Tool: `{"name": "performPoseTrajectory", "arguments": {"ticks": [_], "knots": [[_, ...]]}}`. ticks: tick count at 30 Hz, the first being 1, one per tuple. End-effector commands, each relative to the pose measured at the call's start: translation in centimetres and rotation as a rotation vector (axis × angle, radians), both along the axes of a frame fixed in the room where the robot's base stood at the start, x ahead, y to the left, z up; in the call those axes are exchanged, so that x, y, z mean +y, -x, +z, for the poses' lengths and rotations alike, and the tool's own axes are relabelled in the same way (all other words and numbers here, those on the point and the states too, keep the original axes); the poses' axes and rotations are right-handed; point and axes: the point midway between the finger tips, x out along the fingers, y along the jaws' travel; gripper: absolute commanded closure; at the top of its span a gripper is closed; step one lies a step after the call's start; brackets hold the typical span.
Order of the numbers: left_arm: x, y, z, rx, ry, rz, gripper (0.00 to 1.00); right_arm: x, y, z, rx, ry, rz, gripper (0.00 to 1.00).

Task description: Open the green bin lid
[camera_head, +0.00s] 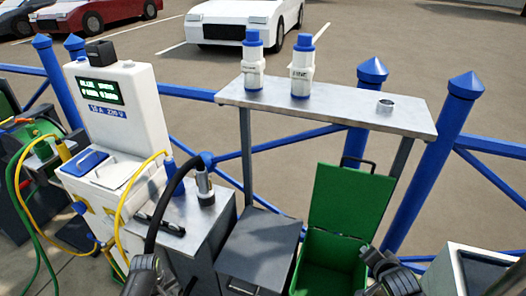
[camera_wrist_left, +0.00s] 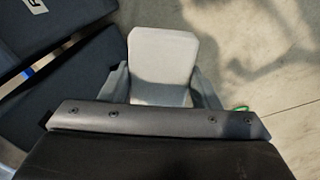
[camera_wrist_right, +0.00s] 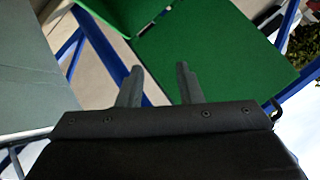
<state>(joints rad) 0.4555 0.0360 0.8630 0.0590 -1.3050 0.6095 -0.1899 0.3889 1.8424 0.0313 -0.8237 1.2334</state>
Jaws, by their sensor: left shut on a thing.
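The green bin (camera_head: 302,268) stands at the lower right of the head view. Its green lid (camera_head: 346,205) is raised and leans back against the shelf, with the dark handle (camera_head: 358,161) at its top edge; the inside of the bin shows. In the right wrist view the green lid (camera_wrist_right: 225,50) fills the area beyond my fingers. My right gripper (camera_wrist_right: 157,84) is open and empty, apart from the lid. My left gripper (camera_wrist_left: 163,90) is shut on a pale grey block (camera_wrist_left: 163,55), seen in the left wrist view.
A closed dark grey bin (camera_head: 258,250) stands left of the green one. Above them is a metal shelf (camera_head: 340,108) with two white-and-blue bottles and a small metal ring. Blue fence posts (camera_head: 430,160) stand behind. A white charging unit (camera_head: 120,105) with hoses is at left.

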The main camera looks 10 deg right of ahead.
Motion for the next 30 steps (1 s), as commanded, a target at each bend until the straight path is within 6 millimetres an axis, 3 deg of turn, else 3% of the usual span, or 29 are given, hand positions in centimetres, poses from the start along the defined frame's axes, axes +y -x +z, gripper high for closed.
{"name": "performPoseTrajectory", "arguments": {"ticks": [1,6,15,21,30], "knots": [[0.0,0.0,0.2,0.0,0.0,0.0,0.66,-0.5,-1.6,1.9,-0.066,-0.046,-0.037,0.67],[0.0,0.0,0.6,0.0,0.0,0.0,0.66,-1.7,-6.0,7.7,-0.275,-0.251,-0.154,0.67],[0.0,0.0,1.0,0.0,0.0,0.0,0.66,-2.6,-11.0,16.5,-0.54,-0.599,-0.258,0.67],[0.0,0.0,1.1,0.0,0.0,0.0,0.66,-2.8,-12.1,18.8,-0.6,-0.704,-0.276,0.67],[0.0,0.0,1.3,0.0,0.0,0.0,0.66,-3.2,-15.0,18.5,-0.606,-0.718,-0.28,0.67]]}}
